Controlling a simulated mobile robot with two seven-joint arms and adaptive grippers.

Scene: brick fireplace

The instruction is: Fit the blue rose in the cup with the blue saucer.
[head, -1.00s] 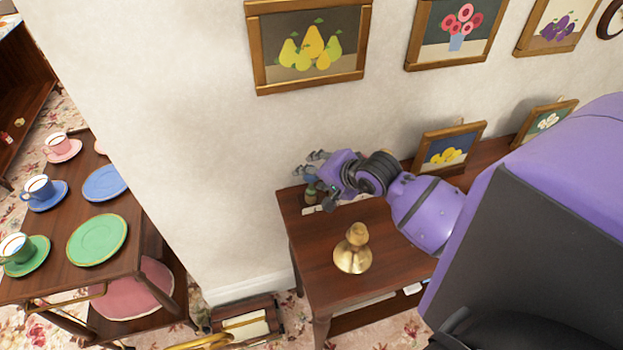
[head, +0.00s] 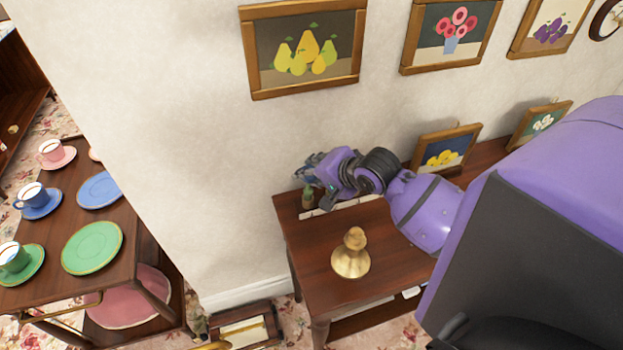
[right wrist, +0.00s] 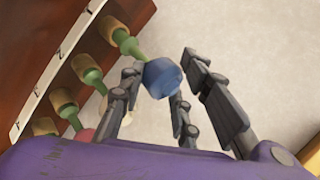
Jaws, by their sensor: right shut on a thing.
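The blue rose (right wrist: 162,78) shows in the right wrist view between the fingers of my right gripper (right wrist: 165,90), which is shut on it. A green stem and cork-coloured base lie beyond the rose. In the head view my right gripper (head: 312,172) is at the back left corner of the wooden side table, by the wall; the rose's head is hidden there. The blue cup (head: 27,196) stands on its blue saucer (head: 48,208) on the cart at the left, far from this gripper. My left gripper is not in view.
Several more green stems with cork-coloured ends (right wrist: 85,68) stand beside a white numbered strip (right wrist: 50,75). A brass candlestick (head: 351,258) stands on the side table (head: 315,285). The cart (head: 130,247) also holds pink and green cups, a blue plate and a green plate.

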